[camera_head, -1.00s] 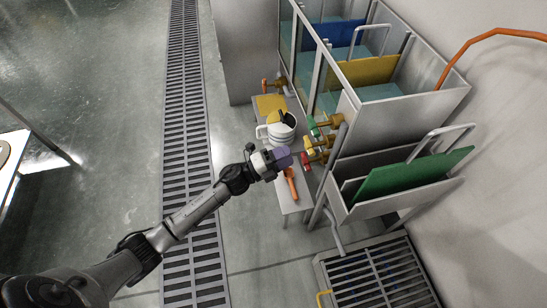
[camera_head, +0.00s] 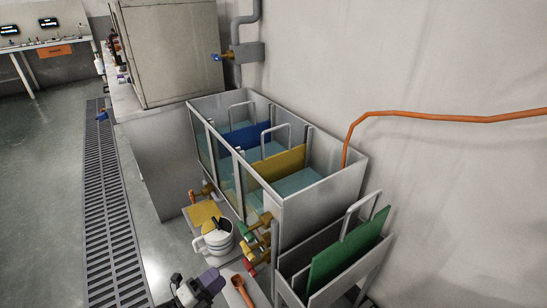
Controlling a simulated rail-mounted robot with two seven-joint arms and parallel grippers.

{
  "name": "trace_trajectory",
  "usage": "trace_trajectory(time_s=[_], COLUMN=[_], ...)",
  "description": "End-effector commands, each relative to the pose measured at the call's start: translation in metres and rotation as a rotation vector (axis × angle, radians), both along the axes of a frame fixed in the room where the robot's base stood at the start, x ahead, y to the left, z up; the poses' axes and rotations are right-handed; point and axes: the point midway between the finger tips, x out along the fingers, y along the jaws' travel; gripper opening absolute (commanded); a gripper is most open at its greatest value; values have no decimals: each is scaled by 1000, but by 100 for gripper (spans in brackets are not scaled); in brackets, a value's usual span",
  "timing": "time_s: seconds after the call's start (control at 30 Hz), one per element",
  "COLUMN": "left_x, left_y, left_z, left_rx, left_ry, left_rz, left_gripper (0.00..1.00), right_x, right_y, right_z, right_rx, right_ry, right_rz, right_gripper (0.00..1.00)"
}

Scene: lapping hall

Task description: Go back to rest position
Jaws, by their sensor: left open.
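My left gripper (camera_head: 212,281) shows at the bottom edge of the head view, a grey wrist with purple fingers. It is open, and I see nothing held in it. It is in front of a white mug-like pot (camera_head: 213,241) with a dark item in it, and left of an orange-handled tool (camera_head: 243,290) on the low bench. Most of my left arm is below the picture. My right gripper is not in view.
A metal tank (camera_head: 318,197) with blue and yellow (camera_head: 278,166) panels stands by the wall. Valves stick out at its front. A rack holds a green board (camera_head: 346,248). An orange hose (camera_head: 440,115) runs along the wall. Floor around the drain grate (camera_head: 108,215) is clear.

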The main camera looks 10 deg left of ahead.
Motion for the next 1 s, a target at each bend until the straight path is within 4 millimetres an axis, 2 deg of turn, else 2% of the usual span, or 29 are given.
trace_trajectory(time_s=[0.17, 0.37, 0.57, 0.67, 0.77, 0.87, 0.97, 1.0], left_x=[7, 28, 26, 16, 0, -28, -67, -87], left_y=[10, 56, 94, 101, 98, 86, 64, 53], left_z=[-5, -25, -21, -15, -7, 5, 22, 33], left_rx=[-40, -165, -381, -501, -624, -732, -814, -838], left_ry=[65, 266, 457, 556, 667, 805, 972, 1047], left_rz=[63, 374, 694, 829, 939, 1029, 1093, 1110], left_gripper=[45, 45, 45, 45, 45, 45, 45, 45], right_x=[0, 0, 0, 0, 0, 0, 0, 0], right_y=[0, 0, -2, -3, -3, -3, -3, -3], right_z=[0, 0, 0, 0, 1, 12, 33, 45], right_rx=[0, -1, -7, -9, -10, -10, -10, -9], right_ry=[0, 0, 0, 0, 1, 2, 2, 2], right_rz=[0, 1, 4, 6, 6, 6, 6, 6], right_gripper=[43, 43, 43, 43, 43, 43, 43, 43])
